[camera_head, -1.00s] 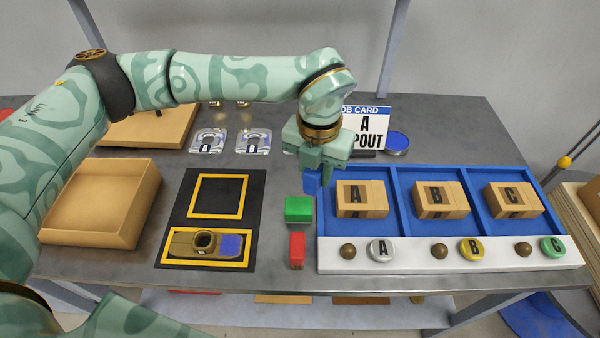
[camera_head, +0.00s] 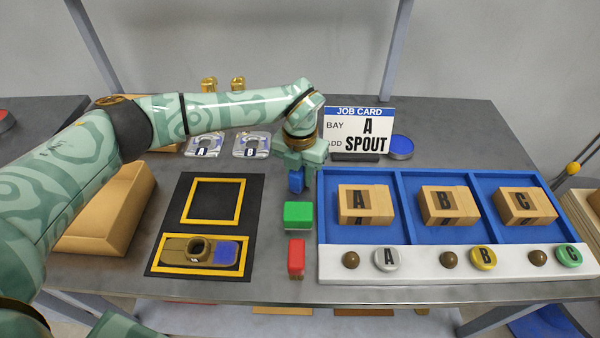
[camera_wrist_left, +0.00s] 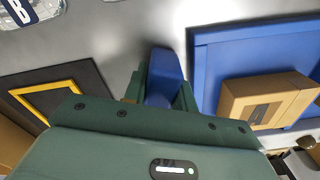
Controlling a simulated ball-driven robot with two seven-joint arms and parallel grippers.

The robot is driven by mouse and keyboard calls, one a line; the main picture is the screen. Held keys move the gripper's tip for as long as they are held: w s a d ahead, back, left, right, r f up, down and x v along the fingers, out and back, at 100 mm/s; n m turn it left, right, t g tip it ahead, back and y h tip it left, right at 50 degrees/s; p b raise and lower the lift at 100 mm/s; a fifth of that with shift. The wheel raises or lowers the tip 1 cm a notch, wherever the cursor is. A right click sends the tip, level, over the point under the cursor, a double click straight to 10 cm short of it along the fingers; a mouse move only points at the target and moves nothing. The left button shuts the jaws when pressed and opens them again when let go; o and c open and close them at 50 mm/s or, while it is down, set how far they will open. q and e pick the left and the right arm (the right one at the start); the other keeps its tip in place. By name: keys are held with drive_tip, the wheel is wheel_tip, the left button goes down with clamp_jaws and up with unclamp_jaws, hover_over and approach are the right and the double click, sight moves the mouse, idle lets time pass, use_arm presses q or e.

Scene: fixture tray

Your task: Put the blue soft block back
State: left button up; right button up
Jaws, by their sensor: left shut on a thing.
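The blue soft block (camera_head: 296,181) is between the fingers of my left gripper (camera_head: 297,172), just behind the green block (camera_head: 298,215). In the left wrist view the blue block (camera_wrist_left: 165,68) sticks out past the fingertips of the gripper (camera_wrist_left: 160,95), which is shut on it. The block is left of the blue tray's edge. I cannot tell whether the block touches the table. The red block (camera_head: 296,258) stands in front of the green one, in line with it. My right gripper is not in view.
The blue tray (camera_head: 408,205) with boxes A, B and C is right of the blocks. A black mat (camera_head: 250,205) with yellow frames is left; a brown part with a blue patch (camera_head: 224,251) lies in its front frame. The job card (camera_head: 358,130) stands behind.

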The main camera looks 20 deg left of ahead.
use_arm(q)
drive_tip(key=shift+s, duration=0.1)
drive_tip(key=o, duration=0.9)
drive_tip(key=shift+f, duration=0.1)
drive_tip(key=shift+o, duration=0.2)
wheel_tip(320, 180, up, 12)
drive_tip(key=shift+r+p, duration=0.15)
drive_tip(key=shift+p, duration=1.05)
